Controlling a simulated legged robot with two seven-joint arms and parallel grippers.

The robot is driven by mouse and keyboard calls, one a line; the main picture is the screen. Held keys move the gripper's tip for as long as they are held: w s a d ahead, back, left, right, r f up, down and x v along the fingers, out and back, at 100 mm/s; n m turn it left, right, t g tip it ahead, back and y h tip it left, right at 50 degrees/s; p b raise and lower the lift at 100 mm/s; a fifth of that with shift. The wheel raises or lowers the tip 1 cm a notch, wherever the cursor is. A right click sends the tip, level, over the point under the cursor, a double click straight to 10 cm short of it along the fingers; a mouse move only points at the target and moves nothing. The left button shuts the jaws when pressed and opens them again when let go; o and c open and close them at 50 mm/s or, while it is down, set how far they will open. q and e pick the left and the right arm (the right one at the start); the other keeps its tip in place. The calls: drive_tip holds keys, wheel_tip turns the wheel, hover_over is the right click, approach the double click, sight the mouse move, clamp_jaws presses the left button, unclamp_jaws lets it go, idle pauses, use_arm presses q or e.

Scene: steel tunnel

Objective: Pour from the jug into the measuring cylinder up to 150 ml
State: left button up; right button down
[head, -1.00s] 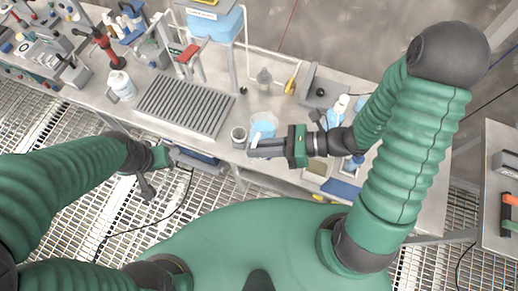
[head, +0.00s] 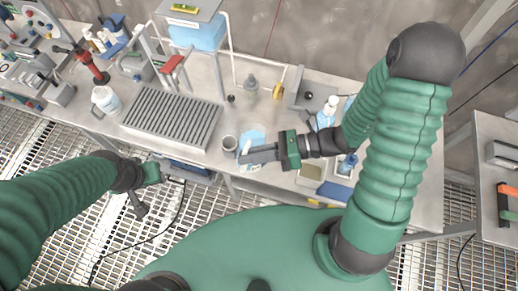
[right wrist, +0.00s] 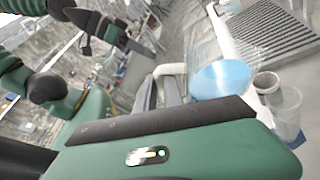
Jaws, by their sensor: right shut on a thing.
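The clear jug (head: 252,136) holds blue liquid and stands on the bench, looking upright. It also shows in the right wrist view (right wrist: 222,78), with its pale handle toward the fingers. My right gripper (head: 258,154) is shut at the jug's near side, on its handle. A clear, empty-looking vessel (right wrist: 287,112) stands at the right of the right wrist view; I cannot tell whether it is the measuring cylinder.
A grey cup (head: 229,144) stands close left of the jug. A ribbed drain rack (head: 172,118) lies farther left. White-capped bottles (head: 327,115) stand behind my right arm. A blue tank (head: 198,32) is raised at the back. The bench's front edge is near the jug.

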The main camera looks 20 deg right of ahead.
drive_tip(key=shift+s, duration=0.1)
idle(0.5)
drive_tip(key=shift+d+m+y+p, duration=0.1)
drive_tip(key=shift+m+y+p, duration=0.2)
drive_tip(key=shift+p, duration=0.05)
drive_tip(key=shift+w, duration=0.2)
drive_tip(key=shift+d+f, duration=0.1)
idle(0.3)
drive_tip(key=shift+w+m, duration=0.1)
drive_tip(key=shift+m, duration=0.2)
drive_tip(key=shift+w+d+m+y+p, duration=0.1)
drive_tip(key=shift+w+m+y+p, duration=0.05)
drive_tip(key=shift+m+y+p, duration=0.2)
